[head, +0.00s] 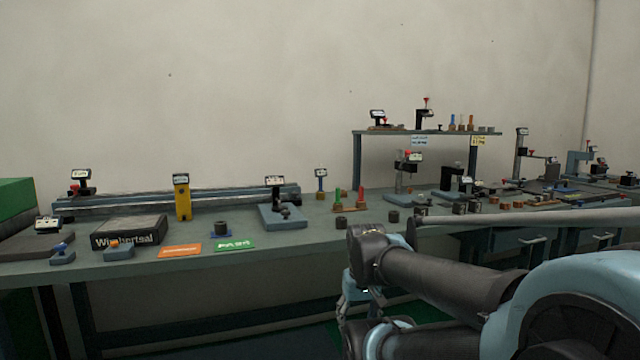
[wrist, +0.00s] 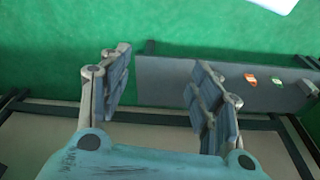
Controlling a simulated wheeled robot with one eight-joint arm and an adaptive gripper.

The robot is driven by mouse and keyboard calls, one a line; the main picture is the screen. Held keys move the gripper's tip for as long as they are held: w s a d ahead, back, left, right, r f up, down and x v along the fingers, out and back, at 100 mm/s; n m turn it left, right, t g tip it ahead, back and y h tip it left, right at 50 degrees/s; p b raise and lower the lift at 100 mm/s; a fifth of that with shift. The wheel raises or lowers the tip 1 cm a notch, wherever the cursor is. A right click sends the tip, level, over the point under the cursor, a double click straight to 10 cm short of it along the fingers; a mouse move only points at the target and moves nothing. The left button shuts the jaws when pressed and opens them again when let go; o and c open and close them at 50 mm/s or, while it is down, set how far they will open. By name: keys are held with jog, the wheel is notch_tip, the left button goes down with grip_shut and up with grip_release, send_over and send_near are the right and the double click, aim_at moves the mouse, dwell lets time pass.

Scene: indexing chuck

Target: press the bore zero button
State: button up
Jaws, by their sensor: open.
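I cannot make out which of the small gauges on the bench carries the bore zero button, and no button label is readable. Candidates with small displays include a yellow upright gauge (head: 182,200), a display on a grey-blue base (head: 283,216), and a small blue stand with a display (head: 321,184). My gripper (wrist: 158,95) is open and empty in the wrist view, its two fingers wide apart above the green floor. In the head view my gripper (head: 358,290) is partly hidden by my arm, in front of the bench and below its top.
The long grey bench (head: 130,268) runs along the wall, with an orange sign (head: 181,251) and a green PASS sign (head: 234,245) near its front edge. A black box (head: 130,232) lies at left. A raised shelf (head: 430,133) and crowded instruments stand at right.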

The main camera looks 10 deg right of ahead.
grip_shut()
dwell(1.1)
